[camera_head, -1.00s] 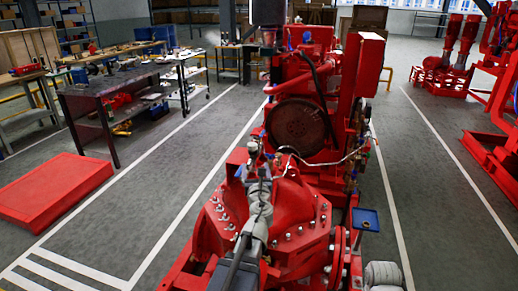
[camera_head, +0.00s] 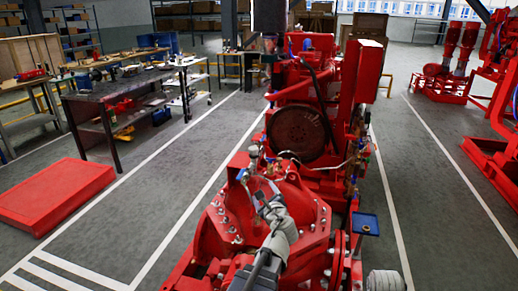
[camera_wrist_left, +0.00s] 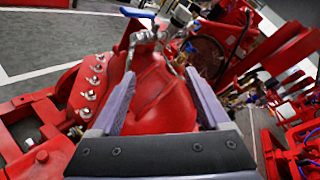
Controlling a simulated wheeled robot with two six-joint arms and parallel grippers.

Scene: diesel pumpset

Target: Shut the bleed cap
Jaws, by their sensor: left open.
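The red pump casing (camera_head: 300,215) of the pumpset fills the lower middle of the head view; its domed top (camera_wrist_left: 160,85) shows in the left wrist view. Small metal fittings (camera_wrist_left: 150,35) with a blue lever (camera_wrist_left: 136,12) and a round gauge (camera_wrist_left: 181,16) stand on top of it. I cannot tell for certain which small part is the bleed cap. My left gripper (camera_head: 262,192) is over the casing, on the near side of the fittings. Its two fingers (camera_wrist_left: 160,74) are apart with nothing held, pointing toward the fittings. My right gripper is not seen.
The red engine (camera_head: 305,125) with its dark round disc rises behind the pump. A thin pipe arcs near the fittings. A blue square plate (camera_head: 365,222) stands at the right side. Bolts (camera_wrist_left: 90,85) line the casing flange.

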